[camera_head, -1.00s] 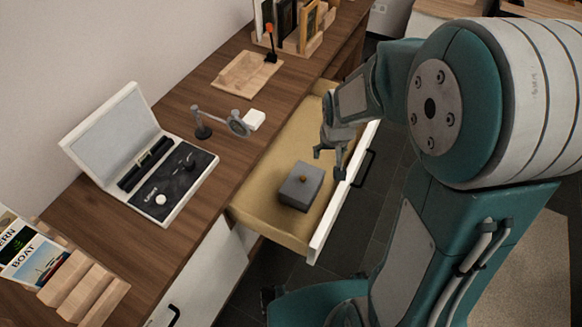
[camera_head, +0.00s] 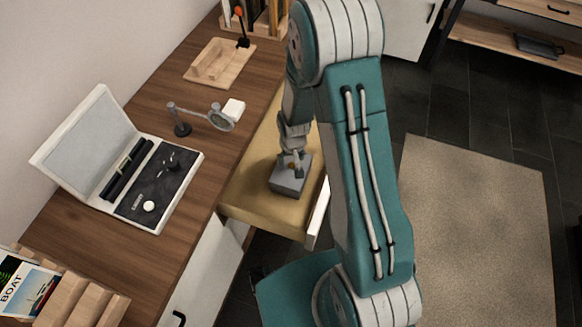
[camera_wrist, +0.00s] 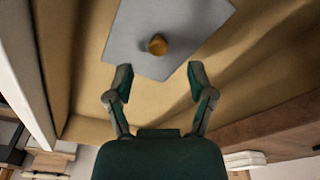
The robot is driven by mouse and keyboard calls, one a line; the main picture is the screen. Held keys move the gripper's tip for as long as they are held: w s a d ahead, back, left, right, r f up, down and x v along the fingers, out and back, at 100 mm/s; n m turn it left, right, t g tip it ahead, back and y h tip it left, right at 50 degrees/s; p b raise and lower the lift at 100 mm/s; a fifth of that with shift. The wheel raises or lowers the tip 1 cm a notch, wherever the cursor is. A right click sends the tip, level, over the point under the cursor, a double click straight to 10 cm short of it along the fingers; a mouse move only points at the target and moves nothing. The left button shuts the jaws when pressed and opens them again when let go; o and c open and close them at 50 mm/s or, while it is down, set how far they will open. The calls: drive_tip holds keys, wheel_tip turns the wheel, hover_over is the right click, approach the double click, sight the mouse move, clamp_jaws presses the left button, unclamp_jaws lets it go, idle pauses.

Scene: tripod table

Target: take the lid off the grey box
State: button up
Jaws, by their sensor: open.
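The grey box (camera_head: 287,182) stands in the open drawer (camera_head: 262,213), with its flat lid on. In the wrist view the grey lid (camera_wrist: 150,22) shows from above, with a small round orange-brown knob (camera_wrist: 157,45) on it. My gripper (camera_head: 292,168) is over the box in the head view and hides part of the lid. In the wrist view my gripper (camera_wrist: 160,78) is open, its two fingertips apart at the lid's near edge. The knob lies just beyond the fingertips, centred between them, and nothing is held.
The drawer's white front (camera_head: 318,215) borders the box on the right. The wooden desk (camera_head: 190,235) is on the left, with an open laptop-like case (camera_head: 150,185), a magnifier stand (camera_head: 182,128), a white block (camera_head: 233,108) and a wooden tray (camera_head: 220,62).

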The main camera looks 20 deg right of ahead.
sight(291, 165)
drive_tip(key=f, duration=0.4)
drive_tip(key=shift+w+d+f, duration=0.1)
drive_tip(key=shift+w+f, duration=0.15)
drive_tip(key=shift+w, duration=0.05)
drive_tip(key=shift+w+d+f, duration=0.1)
drive_tip(key=shift+d+f, duration=0.05)
drive_tip(key=shift+f, duration=0.15)
drive_tip(key=shift+a, duration=0.2)
clamp_jaws()
